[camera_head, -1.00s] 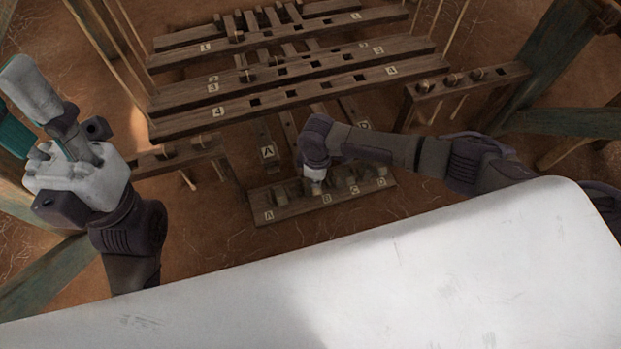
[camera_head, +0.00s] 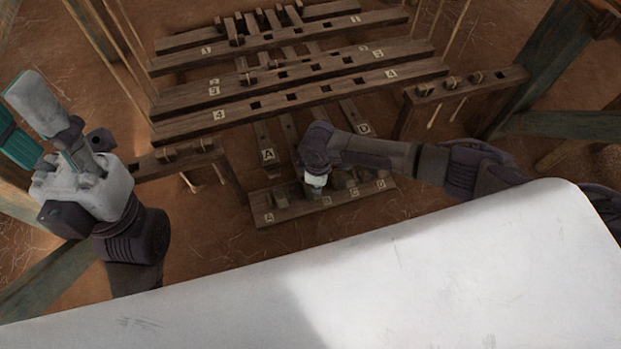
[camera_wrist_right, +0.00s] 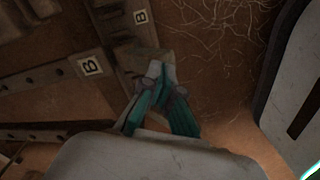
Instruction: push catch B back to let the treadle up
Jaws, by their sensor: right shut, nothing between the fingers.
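My right gripper (camera_head: 316,184) points down over the catch board (camera_head: 290,211) in the head view and covers the spot around catch B. In the right wrist view its teal fingers (camera_wrist_right: 158,72) are shut and empty. The tips are at a brown wooden block, apparently catch B (camera_wrist_right: 143,60); I cannot tell if they touch it. The board's B label (camera_wrist_right: 141,17) and treadle B with its own label (camera_wrist_right: 91,67) show there too. My left gripper (camera_head: 15,140) is at the left edge of the head view, away from the catches; its jaws are unclear.
Several slotted wooden bars (camera_head: 300,92) with number labels span the loom beyond the catch board. Treadle A (camera_head: 267,152) lies left of my right gripper. A broad pale surface (camera_head: 330,285) fills the front.

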